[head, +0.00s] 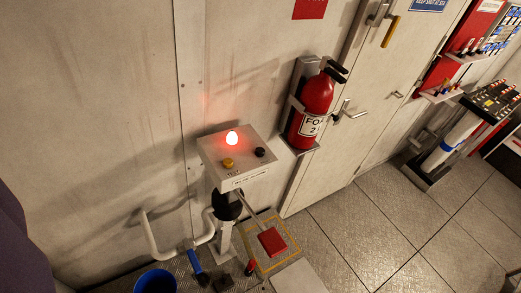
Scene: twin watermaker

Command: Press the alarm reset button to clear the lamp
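A pale control box (238,160) stands on a post against the wall, near the middle of the head view. A red dome lamp (232,138) on its top is lit and casts a red glow on the wall. A yellow button (228,163) sits at the left of the box top, and a black button (260,152) sits at the right. Small lettering near the buttons and on the front edge is too small to read surely, so I cannot tell which is the alarm reset button. My gripper is not in view, and nothing touches the box.
A red fire extinguisher (314,103) hangs right of the box, beside a pale door (385,85). Below are a red pad on a rod (272,240), a white bent pipe (160,248) and a blue bucket (155,282). Plated floor (400,235) lies open at right.

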